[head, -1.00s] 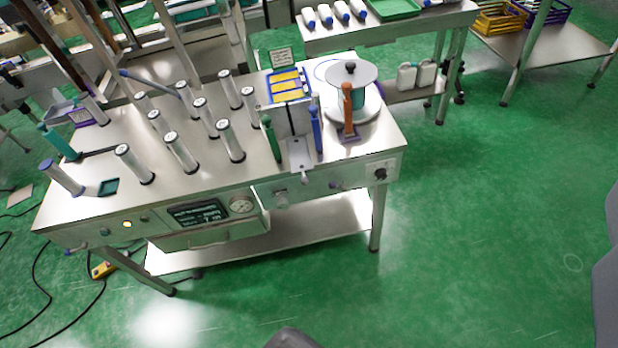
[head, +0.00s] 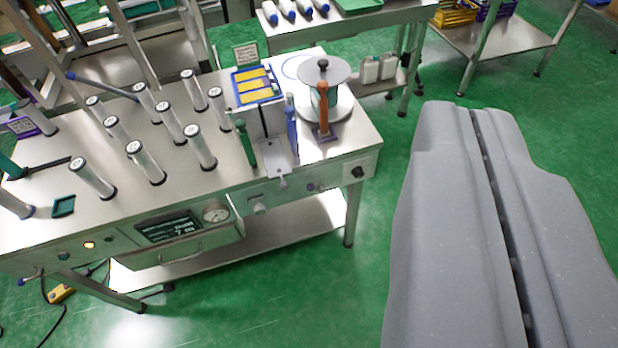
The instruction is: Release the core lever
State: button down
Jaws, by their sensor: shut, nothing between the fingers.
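Three upright levers stand at the right end of the steel bench (head: 225,185). They are a green lever (head: 245,143), a blue lever (head: 291,132) and an orange-brown lever (head: 322,108). The orange-brown lever stands upright in front of the reel (head: 340,100) with a grey top disc and black knob. No label shows which is the core lever. My gripper (head: 468,109), large and grey, fills the right side of the view. Its two fingers lie together along a dark seam with nothing seen between them. It appears over the floor right of the bench, apart from the levers.
Several upright silver cylinders (head: 145,165) stand on the bench's left half. A blue tray (head: 252,86) with yellow pieces sits behind the levers. A panel with a display (head: 170,228) and a gauge (head: 216,213) is on the front. Green floor (head: 300,300) before the bench is clear.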

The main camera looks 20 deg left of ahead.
aim_at(310, 187)
jog(key=i, duration=0.95)
jog(key=z, duration=0.05)
